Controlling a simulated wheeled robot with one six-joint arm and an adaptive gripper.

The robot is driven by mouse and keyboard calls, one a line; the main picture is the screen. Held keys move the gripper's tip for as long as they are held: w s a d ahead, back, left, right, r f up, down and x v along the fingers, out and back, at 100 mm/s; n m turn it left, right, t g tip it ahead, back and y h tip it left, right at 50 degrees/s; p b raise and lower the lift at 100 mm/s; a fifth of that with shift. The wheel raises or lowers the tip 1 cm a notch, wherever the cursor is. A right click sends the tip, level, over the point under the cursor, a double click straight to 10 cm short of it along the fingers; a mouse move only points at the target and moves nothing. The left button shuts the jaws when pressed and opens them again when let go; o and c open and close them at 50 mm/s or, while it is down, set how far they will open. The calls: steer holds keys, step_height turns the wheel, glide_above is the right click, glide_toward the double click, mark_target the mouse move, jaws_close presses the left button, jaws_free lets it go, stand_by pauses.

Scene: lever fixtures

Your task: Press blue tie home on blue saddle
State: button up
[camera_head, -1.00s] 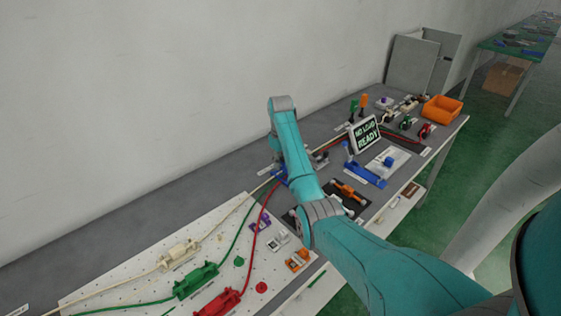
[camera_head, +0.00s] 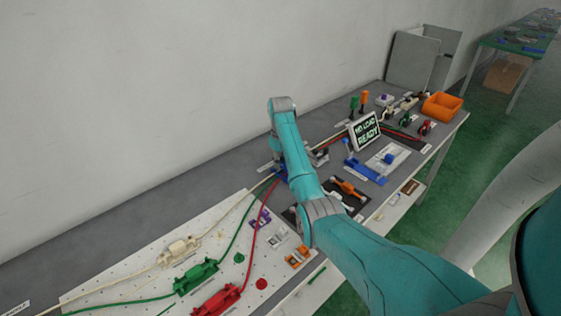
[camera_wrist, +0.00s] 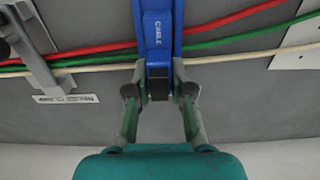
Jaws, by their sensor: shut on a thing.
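In the wrist view a long blue piece marked "CABLE" (camera_wrist: 158,30) runs down the middle, over the red, green and white cables. I take it as the blue tie on the blue saddle; from above I cannot tell the two apart or see whether a gap is left between them. My gripper (camera_wrist: 159,92) has one finger on each side of the blue piece's near end, around a dark block (camera_wrist: 158,84), and is shut on it. In the head view only a little blue (camera_head: 283,174) shows beside my arm, and my gripper is hidden.
A grey lever fixture (camera_wrist: 25,40) stands at the left in the wrist view. In the head view a white pegboard (camera_head: 120,276) with connectors lies at the left. A "NO LOAD READY" sign (camera_head: 365,132), a blue fixture (camera_head: 362,168) and an orange bin (camera_head: 442,106) are at the right.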

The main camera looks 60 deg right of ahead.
steer(key=shift+f, duration=0.65)
stand_by(0.4)
steer(key=o, duration=1.4)
steer(key=shift+r, duration=0.15)
steer(key=shift+r, duration=3.4)
